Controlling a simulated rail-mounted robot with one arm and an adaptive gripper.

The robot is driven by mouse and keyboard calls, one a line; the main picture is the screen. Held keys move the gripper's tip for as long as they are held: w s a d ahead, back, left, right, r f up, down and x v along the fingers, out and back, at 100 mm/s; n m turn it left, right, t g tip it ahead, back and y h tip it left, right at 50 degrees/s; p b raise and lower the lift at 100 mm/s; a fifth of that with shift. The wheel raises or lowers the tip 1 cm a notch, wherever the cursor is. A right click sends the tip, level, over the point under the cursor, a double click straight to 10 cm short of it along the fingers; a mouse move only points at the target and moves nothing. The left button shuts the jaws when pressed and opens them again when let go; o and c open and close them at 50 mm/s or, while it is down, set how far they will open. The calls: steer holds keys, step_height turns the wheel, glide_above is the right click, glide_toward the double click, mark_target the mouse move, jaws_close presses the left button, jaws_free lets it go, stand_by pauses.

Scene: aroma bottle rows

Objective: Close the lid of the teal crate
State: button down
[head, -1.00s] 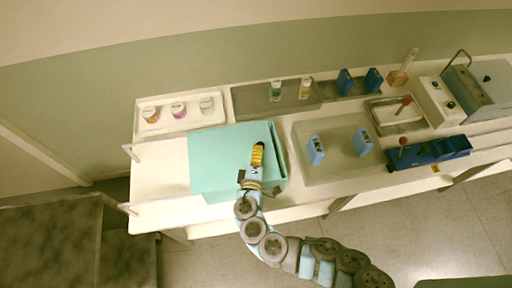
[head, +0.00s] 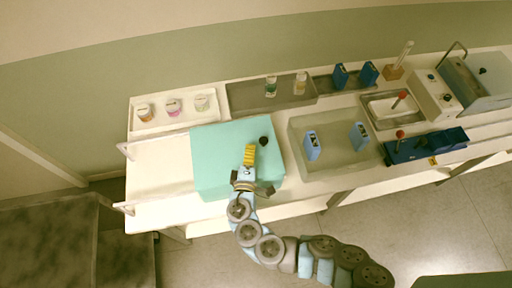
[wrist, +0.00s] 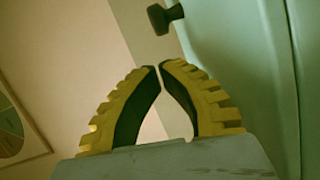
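The teal crate (head: 222,158) stands on the white bench in the head view, its teal lid lying over the top as a broad panel. Whether the lid is fully down, I cannot tell. A dark round knob (head: 264,140) shows near the lid's right side. My gripper (head: 249,150) is over the right part of the crate, just left of the knob. In the wrist view its yellow-padded fingers (wrist: 160,66) are nearly tip to tip with nothing between them. The dark knob (wrist: 167,16) is beyond the fingertips there, and a teal surface (wrist: 235,50) fills the right side.
A white tray (head: 183,117) with several small jars is behind the crate. A grey tray (head: 245,98) holds two bottles. A shallow bin (head: 336,168) with two blue bottles (head: 312,146) is just right of the crate. Bare bench (head: 158,170) lies left.

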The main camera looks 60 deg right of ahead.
steer(key=b+v, duration=0.1)
steer(key=v, duration=0.9)
steer(key=shift+a+b, duration=0.3)
steer(key=shift+b, duration=0.1)
